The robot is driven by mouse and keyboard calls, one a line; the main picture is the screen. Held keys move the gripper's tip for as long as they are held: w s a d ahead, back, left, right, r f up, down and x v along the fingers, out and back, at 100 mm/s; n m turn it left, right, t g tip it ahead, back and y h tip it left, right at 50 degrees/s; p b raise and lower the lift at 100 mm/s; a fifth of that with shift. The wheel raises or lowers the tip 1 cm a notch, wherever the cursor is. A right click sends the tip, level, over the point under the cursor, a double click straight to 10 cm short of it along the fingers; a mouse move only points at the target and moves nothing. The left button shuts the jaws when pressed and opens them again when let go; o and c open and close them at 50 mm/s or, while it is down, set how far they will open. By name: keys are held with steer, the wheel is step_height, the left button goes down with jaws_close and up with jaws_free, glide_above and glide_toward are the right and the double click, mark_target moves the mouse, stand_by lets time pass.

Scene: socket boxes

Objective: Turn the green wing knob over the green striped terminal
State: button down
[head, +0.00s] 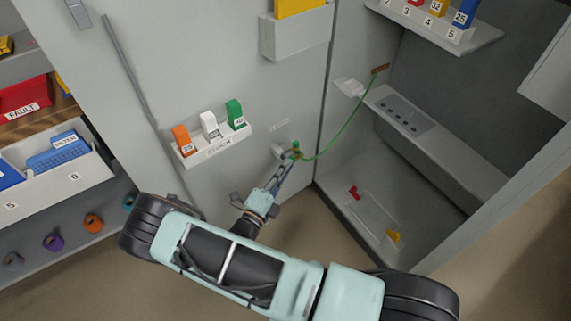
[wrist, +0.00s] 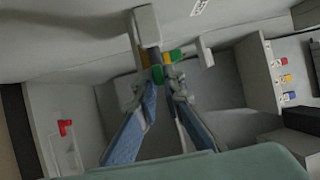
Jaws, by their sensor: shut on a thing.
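The green wing knob (head: 296,145) is small and sits at the door edge of the grey cabinet, by a grey block. A green cable (head: 342,133) runs from beside it up to a brown bar (head: 380,69) inside the cabinet. My gripper (head: 291,158) reaches it from below. In the wrist view, the fingertips of my gripper (wrist: 160,78) are closed on the green knob (wrist: 157,74). Green and yellow parts (wrist: 174,56) show just behind it. I cannot make out the stripes of the terminal, which the fingers partly hide.
A small rack (head: 215,148) on the door holds orange, white and green blocks. A clear tray (head: 370,218) with red and yellow pieces lies on the cabinet floor. A grey ledge (head: 440,150) runs inside. Shelves with bins (head: 60,180) stand at left.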

steer(key=shift+r+g+p, duration=0.35)
steer(key=shift+g+p, duration=0.05)
steer(key=shift+p, duration=0.25)
steer(key=shift+f+y, duration=0.15)
steer(key=shift+y, duration=0.15)
steer(key=shift+f, duration=0.1)
steer(key=c, duration=2.3)
jaws_free()
steer(key=shift+s, duration=0.1)
steer(key=v, duration=1.2)
